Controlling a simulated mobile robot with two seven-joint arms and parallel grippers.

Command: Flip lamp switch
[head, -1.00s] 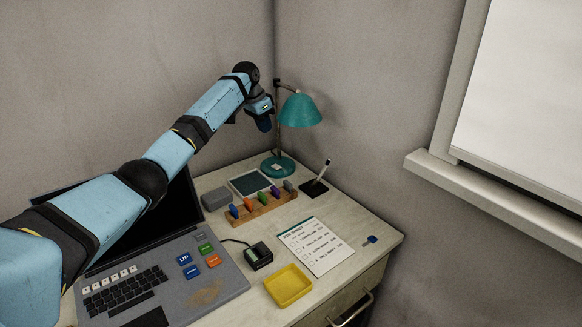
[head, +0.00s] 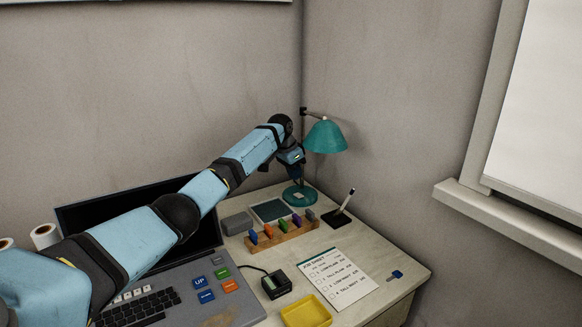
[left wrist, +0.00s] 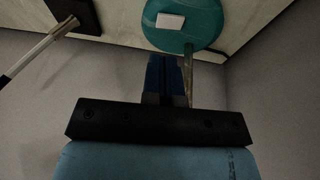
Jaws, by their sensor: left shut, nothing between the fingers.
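The teal desk lamp (head: 326,137) stands at the far corner of the desk, its shade above a round teal base (head: 292,198). A small pale switch (head: 298,194) sits on top of the base. In the left wrist view the base (left wrist: 207,32) is at the top, with the white rectangular switch (left wrist: 170,21) on it. My left gripper (head: 296,176) is above the base, beside the lamp's stem. Its fingers (left wrist: 164,62) are shut with nothing between them and point towards the base. I cannot tell whether they touch anything. My right gripper is not in view.
A pen in a dark holder (head: 341,217) stands right of the lamp. A wooden rack of coloured pegs (head: 282,237), a grey box (head: 236,223) and a dark-topped pad (head: 271,210) lie in front. Walls close the corner.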

